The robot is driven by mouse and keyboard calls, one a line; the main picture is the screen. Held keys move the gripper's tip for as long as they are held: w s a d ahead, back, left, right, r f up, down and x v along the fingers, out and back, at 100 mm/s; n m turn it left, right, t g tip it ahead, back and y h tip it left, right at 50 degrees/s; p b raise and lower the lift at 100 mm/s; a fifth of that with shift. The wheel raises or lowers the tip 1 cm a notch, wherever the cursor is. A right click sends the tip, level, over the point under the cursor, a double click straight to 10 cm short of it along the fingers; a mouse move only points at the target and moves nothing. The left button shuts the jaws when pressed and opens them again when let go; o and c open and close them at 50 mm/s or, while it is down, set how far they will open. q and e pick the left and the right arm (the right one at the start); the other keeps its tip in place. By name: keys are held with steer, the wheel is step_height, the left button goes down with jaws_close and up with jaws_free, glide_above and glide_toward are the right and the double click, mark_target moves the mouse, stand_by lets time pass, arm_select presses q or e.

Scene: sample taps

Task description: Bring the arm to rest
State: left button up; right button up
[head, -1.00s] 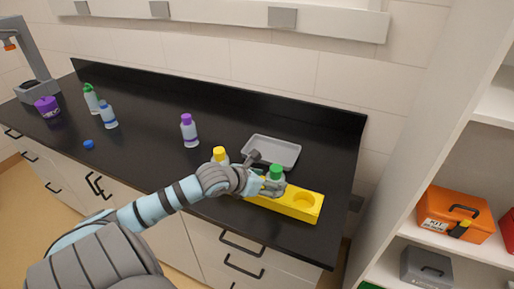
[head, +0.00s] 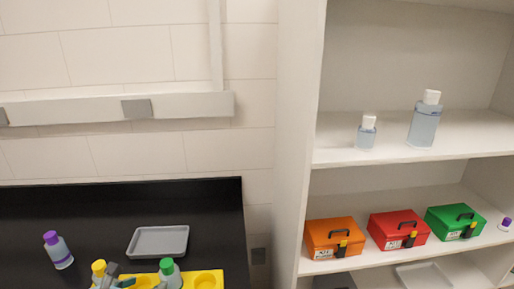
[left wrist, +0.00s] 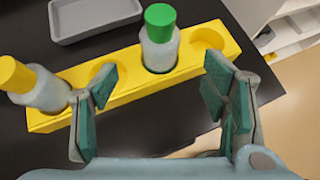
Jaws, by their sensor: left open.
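My left gripper (left wrist: 160,105) is open and empty in the left wrist view, its green pads apart. Beyond the pads, the green-capped bottle (left wrist: 160,40) stands upright in the yellow rack (left wrist: 125,88). In the head view only part of my left gripper shows at the bottom edge, beside the green-capped bottle (head: 170,274), the yellow-capped bottle (head: 98,270) and the rack (head: 208,281). My right gripper is not in view.
A grey tray (head: 158,241) and a purple-capped bottle (head: 58,250) stand on the black counter (head: 205,215). At the right, a white shelf unit (head: 297,150) holds two white-capped bottles (head: 424,122) and orange (head: 335,238), red (head: 398,230) and green (head: 455,221) boxes.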

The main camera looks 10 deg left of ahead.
arm_select(q)
steer(key=s+d+f+n+g+y, duration=0.1)
steer(key=s+d+f+n+g, duration=0.4)
steer(key=n, duration=1.3)
steer(key=s+d+f+n+g, duration=0.2)
steer(key=s+d+f+n, duration=0.5)
steer(key=s+n, duration=0.8)
step_height(320, 180, down, 23)
steer(key=a+n+g+b, duration=0.1)
steer(key=n+b, duration=0.2)
steer(key=s+f+g+b, duration=0.1)
steer(key=s+f+b, duration=0.1)
steer(key=s+f, duration=1.1)
steer(key=shift+s+a+f, duration=0.25)
steer(key=shift+s+f, duration=0.05)
steer(key=shift+s, duration=0.2)
